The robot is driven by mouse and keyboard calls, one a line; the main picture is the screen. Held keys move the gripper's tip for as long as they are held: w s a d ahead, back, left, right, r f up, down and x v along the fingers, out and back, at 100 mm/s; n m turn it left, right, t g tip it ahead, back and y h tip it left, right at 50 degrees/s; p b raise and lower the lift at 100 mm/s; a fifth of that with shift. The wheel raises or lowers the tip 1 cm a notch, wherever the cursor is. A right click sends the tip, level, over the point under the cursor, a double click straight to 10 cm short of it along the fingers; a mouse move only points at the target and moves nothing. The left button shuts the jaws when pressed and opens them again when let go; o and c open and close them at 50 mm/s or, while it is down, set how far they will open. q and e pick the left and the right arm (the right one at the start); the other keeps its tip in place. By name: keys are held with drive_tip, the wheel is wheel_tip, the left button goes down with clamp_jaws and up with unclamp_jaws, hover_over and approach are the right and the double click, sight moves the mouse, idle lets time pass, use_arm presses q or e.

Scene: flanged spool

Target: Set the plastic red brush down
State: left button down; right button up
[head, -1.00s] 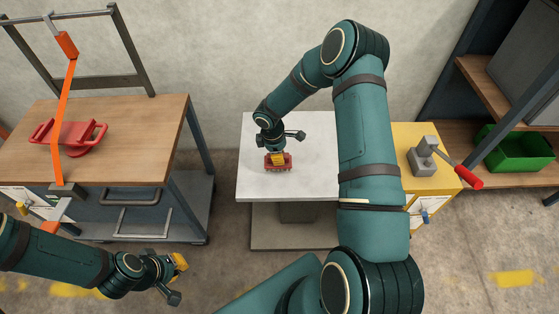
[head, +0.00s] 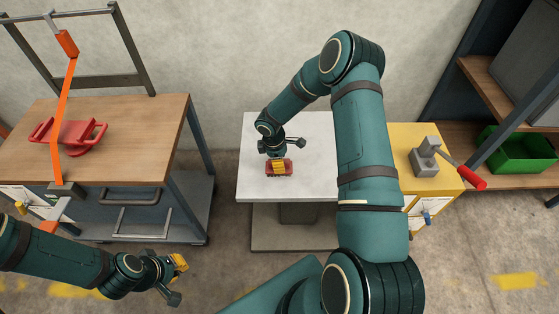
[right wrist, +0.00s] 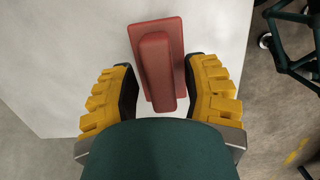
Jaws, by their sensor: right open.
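The red brush (head: 289,168) lies on the white table (head: 260,190), below my right gripper (head: 278,166) in the head view. In the right wrist view the brush (right wrist: 158,65) shows a flat red block with a raised red grip along its middle. The yellow-padded fingers of my right gripper (right wrist: 160,98) stand apart on either side of the brush's near end, with gaps visible on both sides. My left gripper (head: 178,279) is at the lower left, over the floor, away from the brush. Whether its fingers are open is too small to tell.
A wooden workbench (head: 120,150) at left holds a red flanged spool (head: 75,135) with an orange strap over it. A yellow cabinet (head: 420,185) with a red-handled lever device (head: 428,158) stands right of the table. A green bin (head: 515,150) sits on the right shelf.

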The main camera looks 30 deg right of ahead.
drive_tip(key=shift+r, duration=0.25)
wheel_tip(320, 180, up, 10)
drive_tip(key=a+p, duration=0.1)
drive_tip(key=p, duration=0.1)
drive_tip(key=s+a+f+m+y, duration=0.2)
drive_tip(key=s+a, duration=0.2)
drive_tip(key=a, duration=0.4)
drive_tip(key=s+a+f+m+y, duration=0.1)
drive_tip(key=s+a+m+y, duration=0.15)
drive_tip(key=a, duration=0.45)
drive_tip(key=s+a+m+t, duration=0.1)
drive_tip(key=s+a+m, duration=0.2)
drive_tip(key=s+m, duration=0.1)
drive_tip(key=s+a+f+m+t+y, duration=0.1)
drive_tip(key=s+a+m, duration=0.2)
drive_tip(key=s, duration=0.4)
drive_tip(key=shift+s+a+m+t, duration=0.15)
drive_tip(key=shift+s+m+t, duration=0.15)
drive_tip(key=shift+m, duration=0.55)
drive_tip(key=shift+f, duration=0.1)
